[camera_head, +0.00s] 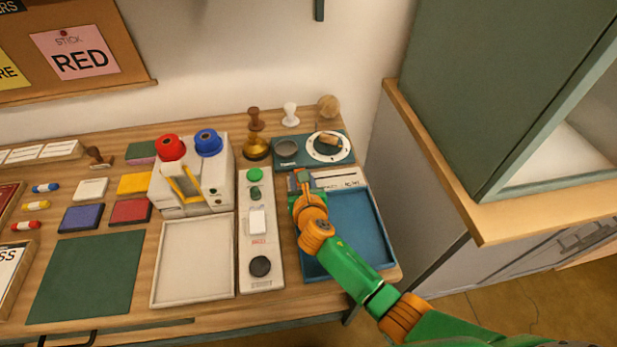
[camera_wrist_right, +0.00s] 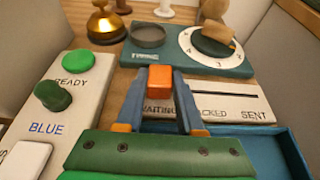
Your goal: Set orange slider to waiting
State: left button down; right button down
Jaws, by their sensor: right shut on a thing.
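The orange slider (camera_wrist_right: 158,81) is a small block on a white strip (camera_wrist_right: 235,105) with a dark slot, lettered WAITING, a partly hidden word and SENT. It is at the strip's left end, by the WAITING lettering. My right gripper (camera_wrist_right: 160,98) is shut on it, one finger on each side; the fingers cover part of the strip. In the head view my right gripper (camera_head: 300,182) is over the strip's left end, and the strip (camera_head: 342,179) shows to its right. My left gripper is not in view.
A blue tray (camera_head: 372,235) lies just in front of the strip. A control panel (camera_head: 258,283) with green and dark knobs stands left of it. Behind are a teal timing plate (camera_wrist_right: 240,69) with a dial and a brass bell (camera_wrist_right: 106,24). A tall cabinet (camera_head: 480,100) rises at the right.

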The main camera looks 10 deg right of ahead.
jog(key=c, duration=0.8)
grip_release()
jog(key=shift+f, duration=0.1)
jog(key=shift+c, duration=0.2)
jog(key=o, duration=0.3)
jog(key=shift+a, duration=0.15)
jog(key=shift+w+a, duration=0.1)
jog(key=shift+s+r, duration=0.2)
jog(key=shift+s, duration=0.05)
jog(key=p+v, duration=0.2)
jog(key=v, duration=0.4)
jog(key=shift+s, duration=0.1)
jog(key=shift+s+r, duration=0.1)
jog(key=shift+s, duration=0.15)
jog(key=shift+w, duration=0.1)
